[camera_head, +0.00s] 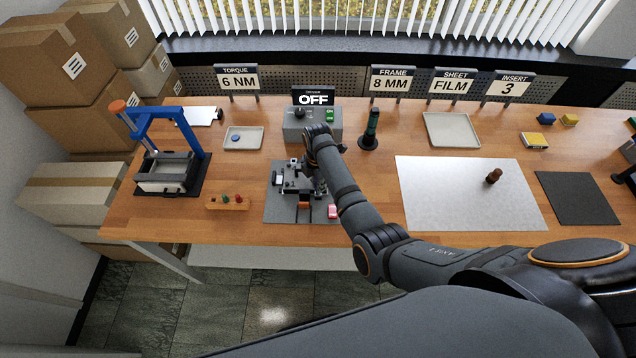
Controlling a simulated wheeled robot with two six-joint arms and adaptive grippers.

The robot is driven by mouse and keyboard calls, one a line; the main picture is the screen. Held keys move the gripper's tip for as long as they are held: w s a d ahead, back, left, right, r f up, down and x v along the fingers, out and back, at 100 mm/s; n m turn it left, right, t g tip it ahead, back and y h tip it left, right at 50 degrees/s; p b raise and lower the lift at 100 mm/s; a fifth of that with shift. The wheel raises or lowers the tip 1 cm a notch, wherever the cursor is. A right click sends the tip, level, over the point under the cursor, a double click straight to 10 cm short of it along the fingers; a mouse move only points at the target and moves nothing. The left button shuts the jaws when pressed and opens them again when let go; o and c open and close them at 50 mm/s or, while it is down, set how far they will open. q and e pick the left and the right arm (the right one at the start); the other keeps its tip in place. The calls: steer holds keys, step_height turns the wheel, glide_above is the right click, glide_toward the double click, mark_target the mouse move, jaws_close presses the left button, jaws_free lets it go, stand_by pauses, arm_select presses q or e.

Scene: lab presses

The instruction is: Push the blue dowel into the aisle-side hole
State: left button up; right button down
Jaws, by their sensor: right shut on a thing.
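My right gripper (319,187) is low over the right side of a small metal fixture (290,180). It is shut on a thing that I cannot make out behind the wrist. The fixture stands on a grey mat (278,212) near the front of the bench. I cannot make out the blue dowel or the holes of the fixture in this view. My left gripper is not in view.
A blue press (166,160) stands at the left. A grey control box (312,125) with an OFF sign (314,98) is behind the fixture. A pink item (333,212) lies near the mat's right edge.

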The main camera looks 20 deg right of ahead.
steer(key=shift+f+b, duration=0.35)
steer(key=shift+f, duration=0.45)
steer(key=c, duration=1.3)
jaws_free()
steer(key=shift+r, duration=0.1)
step_height(320, 180, up, 12)
steer(key=shift+f, duration=0.1)
steer(key=shift+f, duration=0.1)
